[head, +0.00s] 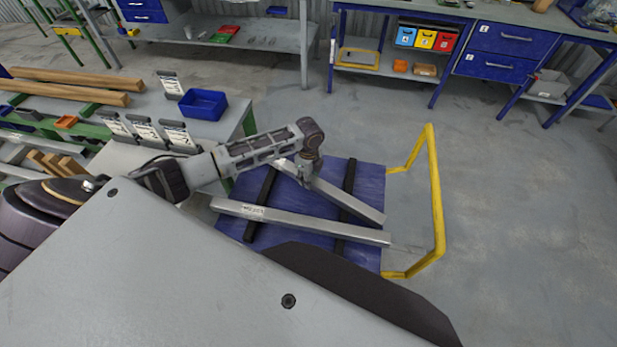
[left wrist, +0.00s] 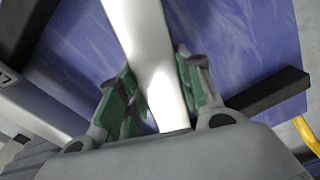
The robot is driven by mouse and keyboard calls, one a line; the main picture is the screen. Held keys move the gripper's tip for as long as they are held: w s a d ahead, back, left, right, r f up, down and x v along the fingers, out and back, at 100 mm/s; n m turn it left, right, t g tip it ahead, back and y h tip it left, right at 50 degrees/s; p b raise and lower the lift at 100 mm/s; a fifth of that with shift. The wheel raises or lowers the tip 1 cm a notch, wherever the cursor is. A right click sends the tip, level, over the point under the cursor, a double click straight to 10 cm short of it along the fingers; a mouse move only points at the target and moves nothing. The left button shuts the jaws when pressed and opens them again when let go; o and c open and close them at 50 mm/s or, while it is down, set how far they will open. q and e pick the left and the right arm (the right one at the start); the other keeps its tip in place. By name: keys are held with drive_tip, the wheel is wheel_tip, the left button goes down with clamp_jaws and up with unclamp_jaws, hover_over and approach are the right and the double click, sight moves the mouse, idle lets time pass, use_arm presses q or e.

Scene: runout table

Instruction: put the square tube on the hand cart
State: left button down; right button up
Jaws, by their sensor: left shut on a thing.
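The hand cart (head: 368,180) has a blue deck, two black strips across it and a yellow push handle (head: 437,195) on its right. My left gripper (head: 308,178) is over the deck, shut on a grey metal square tube (head: 350,202). In the left wrist view the tube (left wrist: 143,35) runs between the green-padded fingers (left wrist: 157,75). The held tube is over the deck, slanting across the strips; I cannot tell whether it touches them. A second grey tube (head: 320,226) with a white label lies across the strips, nearer to me. My right gripper is not in view.
A bench at the left holds wooden beams (head: 70,88), a blue bin (head: 203,104) and several label cards. A blue-drawer workbench (head: 510,38) stands at the back right. The floor right of the cart is clear.

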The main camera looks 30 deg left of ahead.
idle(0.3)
use_arm(q)
drive_tip(key=c, duration=1)
unclamp_jaws()
drive_tip(key=shift+o, duration=0.2)
wheel_tip(320, 180, up, 12)
drive_tip(key=shift+s, duration=0.1)
idle(0.5)
